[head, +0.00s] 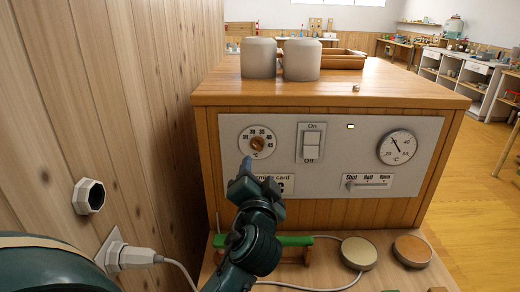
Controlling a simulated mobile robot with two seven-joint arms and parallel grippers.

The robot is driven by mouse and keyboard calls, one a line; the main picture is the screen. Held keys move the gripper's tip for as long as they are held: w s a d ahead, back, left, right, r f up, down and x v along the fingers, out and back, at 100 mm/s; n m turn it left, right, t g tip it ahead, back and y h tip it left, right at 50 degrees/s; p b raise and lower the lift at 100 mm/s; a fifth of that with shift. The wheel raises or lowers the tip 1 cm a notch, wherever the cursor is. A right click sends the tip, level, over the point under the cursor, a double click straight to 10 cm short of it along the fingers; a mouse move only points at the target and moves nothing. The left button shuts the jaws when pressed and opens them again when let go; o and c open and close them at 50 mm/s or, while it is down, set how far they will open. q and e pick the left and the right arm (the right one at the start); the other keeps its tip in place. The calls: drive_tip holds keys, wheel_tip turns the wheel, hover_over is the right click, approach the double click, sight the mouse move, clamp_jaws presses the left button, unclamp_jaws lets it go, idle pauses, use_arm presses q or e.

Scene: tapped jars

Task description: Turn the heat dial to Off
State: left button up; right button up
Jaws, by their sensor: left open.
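The heat dial (257,143) is a round white scale with a small brown knob at its middle, on the left of the grey front panel (345,125). Numbers run around its upper edge; I cannot read where its pointer stands. My left gripper (257,178) is open and empty, just below the dial and apart from it in the picture. It covers part of a card on the panel. My right gripper does not show.
A rocker switch (311,143) marked On and Off, a round gauge (397,147) and a slider (368,182) share the panel. Two grey jars (258,58) and a wooden tray (344,58) stand on top. A wooden wall (130,100) is close on the left, with a plug (130,257) low down.

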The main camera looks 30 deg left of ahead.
sight(259, 146)
use_arm(q)
drive_tip(key=p+x, duration=0.1)
drive_tip(key=x, duration=0.9)
drive_tip(key=shift+w+a, duration=0.35)
drive_tip(key=shift+w, duration=0.25)
